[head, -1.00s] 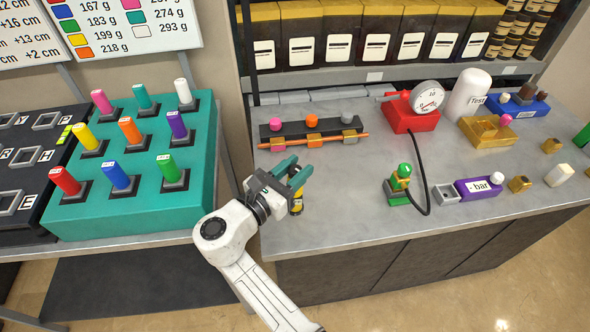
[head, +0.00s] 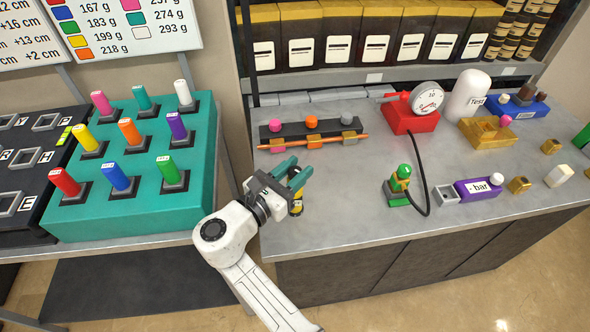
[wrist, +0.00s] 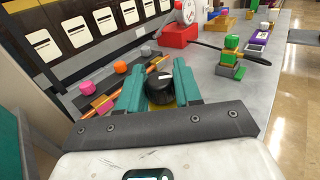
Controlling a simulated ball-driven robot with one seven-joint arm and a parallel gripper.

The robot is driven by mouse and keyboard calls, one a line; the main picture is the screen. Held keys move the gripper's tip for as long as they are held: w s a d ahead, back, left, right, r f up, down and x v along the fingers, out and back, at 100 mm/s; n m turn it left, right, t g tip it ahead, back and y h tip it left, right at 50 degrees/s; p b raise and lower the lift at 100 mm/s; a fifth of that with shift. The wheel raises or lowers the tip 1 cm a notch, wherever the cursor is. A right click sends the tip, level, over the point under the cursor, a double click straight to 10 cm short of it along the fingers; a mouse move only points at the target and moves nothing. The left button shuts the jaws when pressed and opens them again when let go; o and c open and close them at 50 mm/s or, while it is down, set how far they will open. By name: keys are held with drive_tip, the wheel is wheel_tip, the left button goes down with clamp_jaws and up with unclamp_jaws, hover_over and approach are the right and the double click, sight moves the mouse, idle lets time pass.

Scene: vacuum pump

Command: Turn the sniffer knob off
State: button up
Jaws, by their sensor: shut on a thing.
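A round black knob (wrist: 159,91) with a white mark on its top sits between my gripper's two teal fingers in the wrist view. I take it for the sniffer knob. My gripper (head: 296,178) is shut on the knob, with a finger touching each side. In the head view a small yellow and black body (head: 297,206) shows just below the fingertips, near the table's front edge. The knob itself is mostly hidden there by the fingers.
A black rack (head: 295,130) with an orange rod stands behind my gripper. A red gauge unit (head: 406,121) has a black hose to a green and yellow fitting (head: 399,183) on the right. The counter (head: 345,200) between my gripper and that fitting is clear.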

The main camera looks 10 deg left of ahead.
drive_tip(key=o, duration=1)
drive_tip(key=shift+c, duration=0.2)
drive_tip(key=b+v, duration=0.1)
drive_tip(key=v, duration=0.9)
drive_tip(key=shift+s+a+b, duration=0.2)
drive_tip(key=shift+s+b, duration=0.1)
drive_tip(key=shift+f, duration=0.1)
